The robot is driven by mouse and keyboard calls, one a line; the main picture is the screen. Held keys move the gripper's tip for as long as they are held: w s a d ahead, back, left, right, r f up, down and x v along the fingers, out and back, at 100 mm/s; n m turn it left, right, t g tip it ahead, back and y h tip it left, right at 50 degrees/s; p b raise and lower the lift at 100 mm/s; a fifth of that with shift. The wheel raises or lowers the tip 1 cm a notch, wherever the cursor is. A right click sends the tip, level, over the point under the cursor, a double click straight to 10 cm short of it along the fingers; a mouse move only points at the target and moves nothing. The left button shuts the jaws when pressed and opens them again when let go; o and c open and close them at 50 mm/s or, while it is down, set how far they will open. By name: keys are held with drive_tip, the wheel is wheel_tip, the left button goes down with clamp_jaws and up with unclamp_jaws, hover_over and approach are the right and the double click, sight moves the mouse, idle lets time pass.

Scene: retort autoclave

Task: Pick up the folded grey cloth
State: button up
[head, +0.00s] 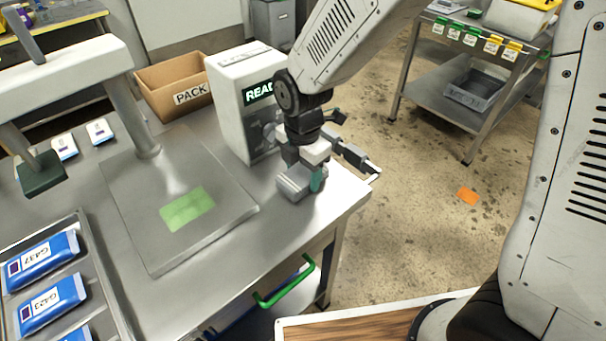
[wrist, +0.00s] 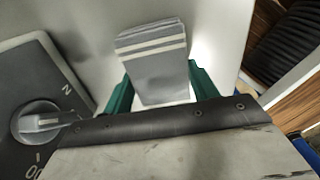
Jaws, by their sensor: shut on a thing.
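The folded grey cloth (head: 292,187) is at the right end of the steel bench, in front of the READY box. My gripper (head: 307,178) points down over it, with one teal fingertip showing at the cloth's side. In the wrist view the cloth (wrist: 152,62) is a grey stack with pale stripes. It sits between the two teal fingers of my gripper (wrist: 161,92), which are shut on it. I cannot tell whether the cloth touches the bench top or is slightly above it. Its near end is hidden by my gripper.
The white READY box (head: 235,95) stands close behind my gripper; its dial (wrist: 42,120) is near in the wrist view. A cardboard PACK box (head: 175,85) is behind. A steel plate with a green patch (head: 187,208) and a tray of blue pouches (head: 45,303) lie left.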

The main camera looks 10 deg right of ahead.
wheel_tip(320, 180, up, 3)
drive_tip(key=shift+f, duration=0.15)
drive_tip(key=s+r, duration=0.1)
drive_tip(key=s, duration=1.5)
drive_tip(key=shift+a, duration=0.15)
drive_tip(key=shift+r, duration=0.1)
drive_tip(key=shift+o, duration=0.9)
drive_tip(key=shift+c, duration=0.6)
